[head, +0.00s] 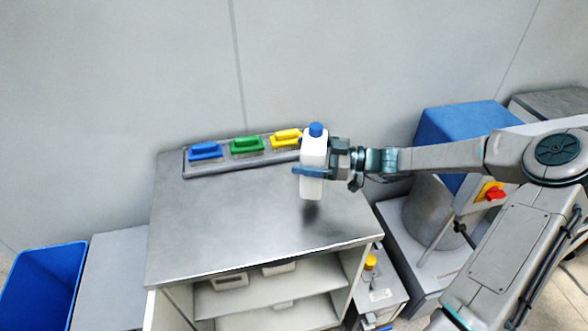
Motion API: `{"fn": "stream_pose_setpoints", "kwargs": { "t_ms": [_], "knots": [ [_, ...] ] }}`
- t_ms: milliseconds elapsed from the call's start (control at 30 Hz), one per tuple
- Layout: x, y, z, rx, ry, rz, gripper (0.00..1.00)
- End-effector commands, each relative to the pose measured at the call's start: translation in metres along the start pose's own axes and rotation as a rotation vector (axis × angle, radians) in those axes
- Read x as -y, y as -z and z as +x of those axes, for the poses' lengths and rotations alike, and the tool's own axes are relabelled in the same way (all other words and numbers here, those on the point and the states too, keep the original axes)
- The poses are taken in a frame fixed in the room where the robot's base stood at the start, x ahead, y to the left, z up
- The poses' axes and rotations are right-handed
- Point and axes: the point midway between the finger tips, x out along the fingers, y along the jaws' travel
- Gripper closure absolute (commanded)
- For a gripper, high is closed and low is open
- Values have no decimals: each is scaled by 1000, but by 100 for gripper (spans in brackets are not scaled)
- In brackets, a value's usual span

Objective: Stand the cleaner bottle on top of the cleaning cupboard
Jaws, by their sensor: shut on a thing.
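The cleaner bottle (314,150) is white with a blue cap and is upright in the head view. My gripper (312,171) is shut on it from the right, one finger showing across its front. The cleaning cupboard (230,225) has a grey metal top and an open front with shelves. The bottle is over the right part of this top, with a dark shadow below its base. It looks held a little above the surface, though the exact gap is hard to tell.
A grey tray (222,166) with blue (205,150), green (246,145) and yellow (286,137) brushes lies along the cupboard's back edge, close to the bottle. A blue bin (45,285) stands at left. A machine with a red switch (495,194) stands at right. The top's middle and left are clear.

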Motion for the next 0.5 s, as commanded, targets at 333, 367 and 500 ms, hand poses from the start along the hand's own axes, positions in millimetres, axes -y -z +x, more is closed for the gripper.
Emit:
{"fn": "stream_pose_setpoints", "kwargs": {
  "t_ms": [333,367,500],
  "knots": [
    [3,-18,31,-3,1,0,67],
    [3,-19,31,-3,1,0,67],
    [3,-35,31,-3,2,3,67]
  ]
}}
